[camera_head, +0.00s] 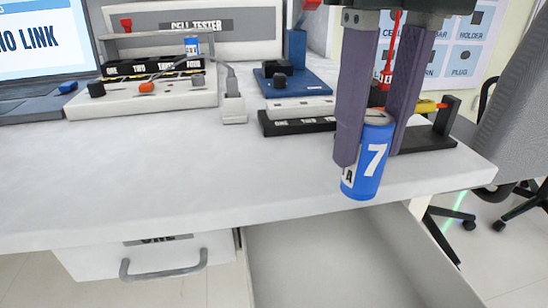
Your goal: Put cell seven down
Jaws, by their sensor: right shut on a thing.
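Cell seven (372,165) is a blue cylinder with a large white 7 and a pale top. My right gripper (369,158) comes down from the top right and is shut on it, one dark finger on each side. The cell hangs upright in front of the table's front edge in the picture; its exact height and whether it touches anything cannot be told. My left gripper is not in view.
The white table (190,180) has a wide clear front. A cell tester (195,26) with another blue cell (192,46), a blue stand (294,75) and a dark holder (430,137) stand behind. Below, an open drawer (320,260) looks empty beside a closed one (150,258).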

